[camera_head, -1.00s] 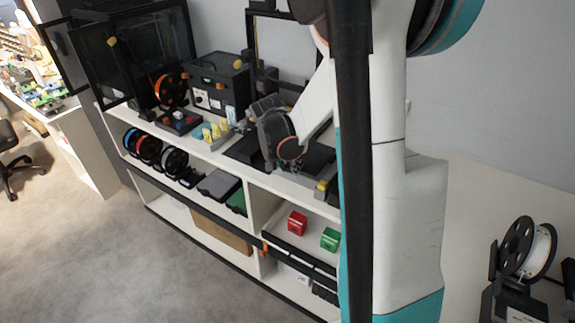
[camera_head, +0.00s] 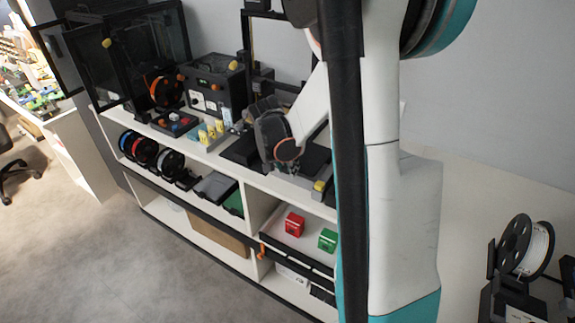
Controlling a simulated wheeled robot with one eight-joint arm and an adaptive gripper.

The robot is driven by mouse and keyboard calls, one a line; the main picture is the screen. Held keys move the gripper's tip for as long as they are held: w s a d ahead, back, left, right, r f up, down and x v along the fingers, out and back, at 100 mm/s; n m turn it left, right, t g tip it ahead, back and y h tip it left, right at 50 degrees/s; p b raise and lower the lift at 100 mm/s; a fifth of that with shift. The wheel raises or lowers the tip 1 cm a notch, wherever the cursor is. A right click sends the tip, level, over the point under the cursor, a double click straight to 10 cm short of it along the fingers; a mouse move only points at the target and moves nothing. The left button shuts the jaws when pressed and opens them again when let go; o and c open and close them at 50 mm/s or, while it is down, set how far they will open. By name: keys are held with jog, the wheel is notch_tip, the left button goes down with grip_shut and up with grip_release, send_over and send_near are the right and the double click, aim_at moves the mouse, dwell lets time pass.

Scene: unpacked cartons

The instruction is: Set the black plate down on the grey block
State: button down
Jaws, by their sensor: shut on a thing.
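My gripper (camera_head: 272,152) is a dark shape at the end of my white arm, low over the top of the long white shelf. It is shut on the black plate (camera_head: 313,160), a flat dark sheet that shows to the right of the gripper. The gripper and my arm cover part of the plate. Grey surface, likely the grey block (camera_head: 300,182), shows as a thin edge below the plate, near a yellow knob. I cannot tell whether plate and block touch.
Small yellow items (camera_head: 212,131) lie nearer the gripper. A black frame (camera_head: 277,50) rises behind it. My column hides the shelf's right end.

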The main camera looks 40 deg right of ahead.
jog(key=shift+f+b, duration=0.75)
jog(key=shift+f, duration=0.25)
jog(key=c, duration=1.2)
grip_release()
jog(key=shift+r, duration=0.2)
jog(key=shift+r+p, duration=1.1)
jog(key=shift+r, duration=0.4)
jog(key=v, duration=1.2)
